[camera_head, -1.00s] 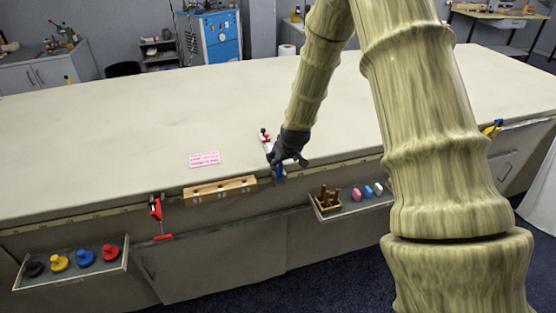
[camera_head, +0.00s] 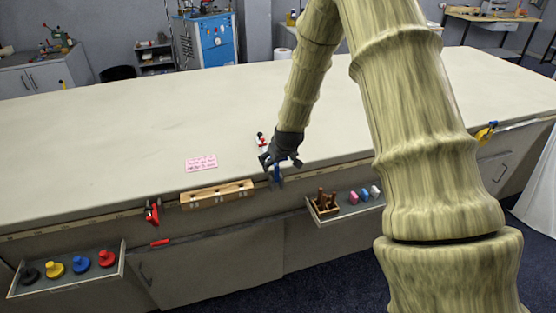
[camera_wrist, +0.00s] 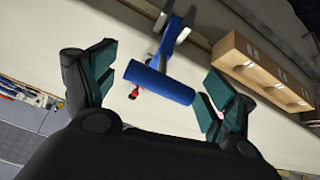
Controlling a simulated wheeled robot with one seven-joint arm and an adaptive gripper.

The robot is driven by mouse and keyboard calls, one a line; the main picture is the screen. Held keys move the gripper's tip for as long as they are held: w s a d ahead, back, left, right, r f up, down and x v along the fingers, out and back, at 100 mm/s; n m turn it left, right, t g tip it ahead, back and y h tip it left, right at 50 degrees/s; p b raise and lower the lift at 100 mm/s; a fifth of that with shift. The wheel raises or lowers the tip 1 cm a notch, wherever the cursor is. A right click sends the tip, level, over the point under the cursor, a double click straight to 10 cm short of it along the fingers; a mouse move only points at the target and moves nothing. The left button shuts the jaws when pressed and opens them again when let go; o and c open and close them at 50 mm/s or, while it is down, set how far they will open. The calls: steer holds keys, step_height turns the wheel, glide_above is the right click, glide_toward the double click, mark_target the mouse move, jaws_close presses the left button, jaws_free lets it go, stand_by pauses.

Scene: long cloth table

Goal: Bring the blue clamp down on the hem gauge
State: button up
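The blue clamp (camera_head: 277,174) sits at the table's front edge, right of the wooden block. In the wrist view its blue bar handle (camera_wrist: 158,82) lies between my spread fingers, with grey metal parts beyond it. My gripper (camera_head: 281,161) is open just above the clamp in the head view. I cannot pick out the hem gauge with certainty; my gripper and the clamp cover that spot.
A wooden block with holes (camera_head: 217,194) is fixed at the front edge. Nearby are a red clamp (camera_head: 152,213), a red-and-white device (camera_head: 262,141) and a pink note (camera_head: 201,163). Open drawers hold colored knobs (camera_head: 81,264) and small pieces (camera_head: 364,194). The tabletop is mostly clear.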

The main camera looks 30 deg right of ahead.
steer(key=shift+s+d+r, duration=0.1)
steer(key=shift+s, duration=0.1)
steer(key=v, duration=1.1)
steer(key=shift+s+r, duration=0.15)
steer(key=shift+r, duration=0.15)
stand_by(0.3)
